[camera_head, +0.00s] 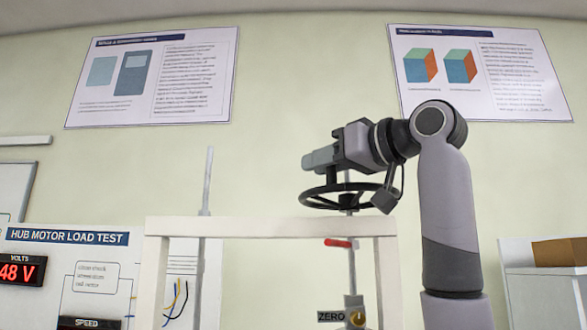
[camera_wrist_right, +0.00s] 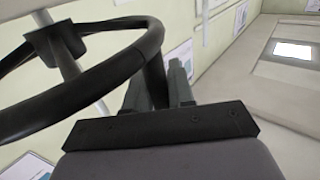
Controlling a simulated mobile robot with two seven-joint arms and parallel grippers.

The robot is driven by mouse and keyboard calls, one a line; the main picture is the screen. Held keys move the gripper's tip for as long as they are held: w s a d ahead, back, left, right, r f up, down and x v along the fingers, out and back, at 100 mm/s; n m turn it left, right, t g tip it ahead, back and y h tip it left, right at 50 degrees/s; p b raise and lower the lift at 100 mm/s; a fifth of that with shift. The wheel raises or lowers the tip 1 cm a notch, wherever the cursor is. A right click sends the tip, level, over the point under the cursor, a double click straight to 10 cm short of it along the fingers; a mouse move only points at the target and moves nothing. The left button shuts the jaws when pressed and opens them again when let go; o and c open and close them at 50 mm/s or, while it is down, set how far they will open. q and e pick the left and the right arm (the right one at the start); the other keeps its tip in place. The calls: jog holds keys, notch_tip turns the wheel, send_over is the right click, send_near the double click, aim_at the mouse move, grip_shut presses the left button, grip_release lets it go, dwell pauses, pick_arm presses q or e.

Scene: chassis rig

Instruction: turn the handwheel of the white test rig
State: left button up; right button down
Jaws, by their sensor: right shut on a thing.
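The black handwheel (camera_head: 328,208) sits level on a thin upright shaft above the white frame (camera_head: 270,227) of the test rig. My right gripper (camera_head: 320,158) reaches over the wheel from the right in the head view. In the right wrist view the wheel's thick rim (camera_wrist_right: 105,75) curves in from the left to the grey fingers. My right gripper (camera_wrist_right: 162,82) is shut on the handwheel there; the exact contact is partly hidden. My left gripper is in neither view.
A red lever (camera_head: 338,243) and a ZERO label (camera_head: 331,316) are below the wheel. A thin upright rod (camera_head: 207,180) stands left of it. The HUB MOTOR LOAD TEST board (camera_head: 65,237) is at left. A brown box (camera_head: 558,252) is at right.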

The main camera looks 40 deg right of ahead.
aim_at(357, 184)
jog(key=shift+s+f, duration=0.1)
jog(key=shift+s, duration=0.6)
jog(key=shift+s+d, duration=0.7)
jog(key=shift+s, duration=0.15)
jog(key=shift+s+d+n+g+y+p, duration=0.3)
jog(key=shift+n+y, duration=0.4)
jog(key=shift+y, duration=0.35)
jog(key=shift+s+d+n+g+y+p, duration=0.15)
jog(key=shift+s+d+n+g+y, duration=0.2)
jog(key=shift+n+y, duration=0.55)
jog(key=shift+s+d+y, duration=0.1)
jog(key=shift+y, duration=0.35)
jog(key=c, duration=1.3)
grip_release()
jog(key=shift+o, duration=1.2)
jog(key=shift+s+r, duration=0.25)
jog(key=shift+s, duration=0.3)
jog(key=shift+w+f, duration=0.1)
jog(key=shift+w, duration=0.1)
